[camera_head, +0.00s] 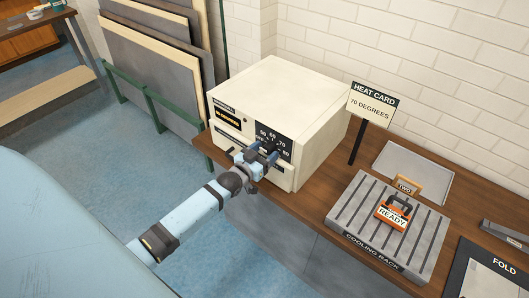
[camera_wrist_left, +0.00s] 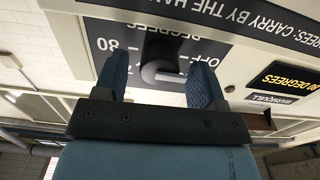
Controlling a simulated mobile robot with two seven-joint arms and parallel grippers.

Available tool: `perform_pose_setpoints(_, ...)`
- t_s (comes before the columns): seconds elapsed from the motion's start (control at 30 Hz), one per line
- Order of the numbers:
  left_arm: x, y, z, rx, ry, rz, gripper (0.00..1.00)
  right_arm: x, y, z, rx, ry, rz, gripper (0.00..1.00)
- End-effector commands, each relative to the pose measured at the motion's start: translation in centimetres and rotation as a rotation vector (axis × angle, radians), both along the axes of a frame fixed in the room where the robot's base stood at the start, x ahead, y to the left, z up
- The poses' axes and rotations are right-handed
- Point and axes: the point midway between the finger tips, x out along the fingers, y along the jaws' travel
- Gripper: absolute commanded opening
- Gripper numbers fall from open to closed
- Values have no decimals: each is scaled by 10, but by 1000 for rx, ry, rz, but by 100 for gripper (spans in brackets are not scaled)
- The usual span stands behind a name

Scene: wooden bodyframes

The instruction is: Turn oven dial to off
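The oven (camera_head: 288,88) is a cream box on the wooden bench. Its front has a dark dial panel (camera_head: 284,147) with numbers and OFF printed around a dial. In the left wrist view the dial (camera_wrist_left: 158,72) is a dark round knob with a pale line, seen upside down. My left gripper (camera_head: 262,153) is at the panel and hides most of the dial in the head view. Its two fingers are apart, one on each side of the knob, with gaps showing; contact is not visible. I cannot tell which mark the dial points to. My right gripper is not in view.
A heat card sign (camera_head: 371,108) reads 70 degrees. A grey tray (camera_head: 433,168) lies behind the rack. Leaning boards (camera_head: 140,65) stand left of the oven.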

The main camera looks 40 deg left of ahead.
Motion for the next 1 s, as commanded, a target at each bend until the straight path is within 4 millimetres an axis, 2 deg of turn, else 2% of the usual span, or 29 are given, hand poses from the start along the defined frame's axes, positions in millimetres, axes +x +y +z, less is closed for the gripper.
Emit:
perform_pose_setpoints(0.23,-3,0,-1,1,1,0,64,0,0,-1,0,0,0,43)
perform_pose_setpoints(0.37,-16,1,-3,1,2,-1,64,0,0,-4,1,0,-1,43)
perform_pose_setpoints(0.8,-111,8,-3,0,3,0,64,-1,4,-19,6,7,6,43)
perform_pose_setpoints(1.0,-133,11,-1,0,1,0,64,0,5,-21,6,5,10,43)
